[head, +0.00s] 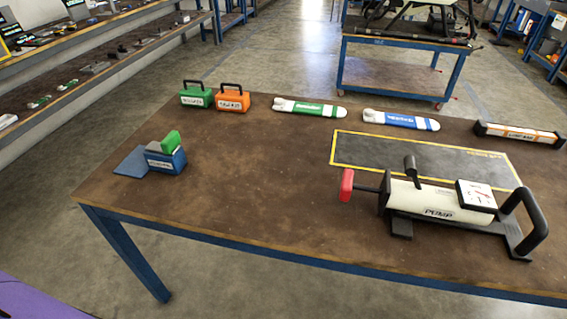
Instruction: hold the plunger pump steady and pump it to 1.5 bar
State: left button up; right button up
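The plunger pump (435,202) lies on its side near the front right of the brown workbench. Its body is cream with the word PUMP on it. A red plunger handle (346,186) sticks out on a short rod at its left end. A black loop handle (527,222) stands at its right end. A square white gauge (477,195) sits on top; its reading is too small to tell. A black knob (410,168) rises behind the body. Neither of my grippers is in the head view, and nothing is touching the pump.
A yellow-edged dark mat (377,152) lies behind the pump. Green (197,97) and orange (233,101) cases, green-labelled (310,108) and blue-labelled (401,120) white items and an orange-labelled bar (519,134) line the back. A blue box (165,160) stands left. The bench's middle is clear.

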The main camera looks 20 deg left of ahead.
aim_at(347, 184)
jog(key=i+l, duration=0.15)
jog(key=l, duration=0.15)
jog(key=i+l+u, duration=0.15)
jog(key=l, duration=0.15)
jog(key=i+l, duration=0.15)
jog(key=l, duration=0.15)
jog(key=i+l+u, duration=0.15)
jog(key=l, duration=0.2)
